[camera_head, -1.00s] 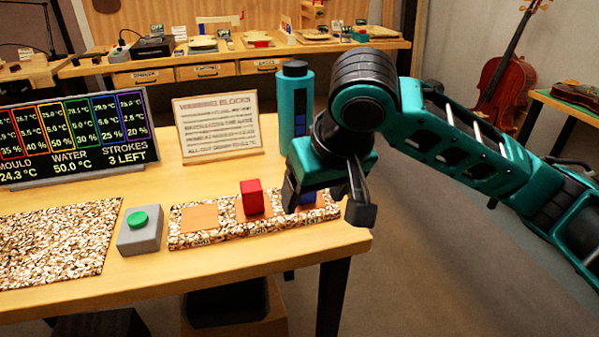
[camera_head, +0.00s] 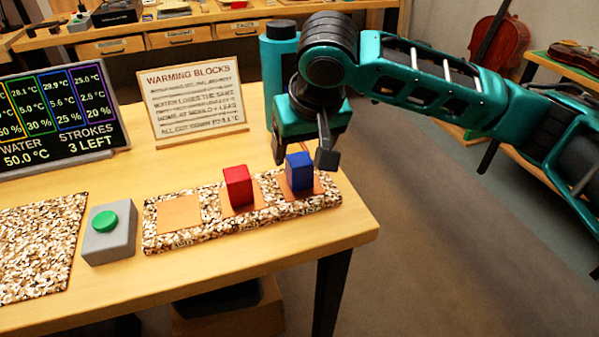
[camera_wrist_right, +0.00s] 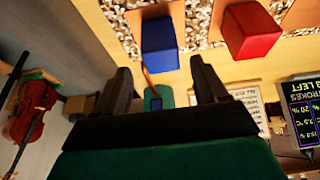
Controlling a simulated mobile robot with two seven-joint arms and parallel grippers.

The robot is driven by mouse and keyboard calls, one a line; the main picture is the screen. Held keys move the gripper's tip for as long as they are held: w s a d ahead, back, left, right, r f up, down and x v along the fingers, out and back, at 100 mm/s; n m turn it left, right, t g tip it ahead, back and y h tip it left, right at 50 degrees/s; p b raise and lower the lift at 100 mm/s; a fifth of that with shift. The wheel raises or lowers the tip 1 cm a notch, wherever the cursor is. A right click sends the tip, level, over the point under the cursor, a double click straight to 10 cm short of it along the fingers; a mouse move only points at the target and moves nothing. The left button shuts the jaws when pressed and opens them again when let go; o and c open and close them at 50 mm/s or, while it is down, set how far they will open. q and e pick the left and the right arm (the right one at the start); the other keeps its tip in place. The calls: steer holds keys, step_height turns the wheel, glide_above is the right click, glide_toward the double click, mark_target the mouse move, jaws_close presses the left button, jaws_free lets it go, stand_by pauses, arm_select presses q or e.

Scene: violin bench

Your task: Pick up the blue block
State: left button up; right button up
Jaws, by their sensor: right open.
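The blue block (camera_head: 299,171) stands on the rightmost orange square of the speckled strip on the bench. It also shows in the right wrist view (camera_wrist_right: 159,46), top centre. My right gripper (camera_head: 302,156) is open and empty, coming in from the right at the block's back and upper side. In the wrist view its two fingers (camera_wrist_right: 160,78) are spread, with the blue block beyond their tips, roughly centred on the gap. I see no contact with the block. My left gripper is not in view.
A red block (camera_head: 238,186) stands just left of the blue one. The left orange square (camera_head: 179,214) is empty. A grey box with a green button (camera_head: 107,229), a sign (camera_head: 196,104) and a display (camera_head: 55,120) are further left. A teal cylinder (camera_head: 277,60) stands behind the gripper.

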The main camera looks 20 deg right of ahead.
mark_target(298, 157)
steer(key=b+x, duration=0.1)
steer(key=x, duration=0.4)
steer(key=shift+s+a, duration=0.1)
steer(key=shift+a, duration=0.05)
steer(key=shift+c, duration=0.4)
steer(key=c, duration=1)
steer(key=shift+o, duration=0.2)
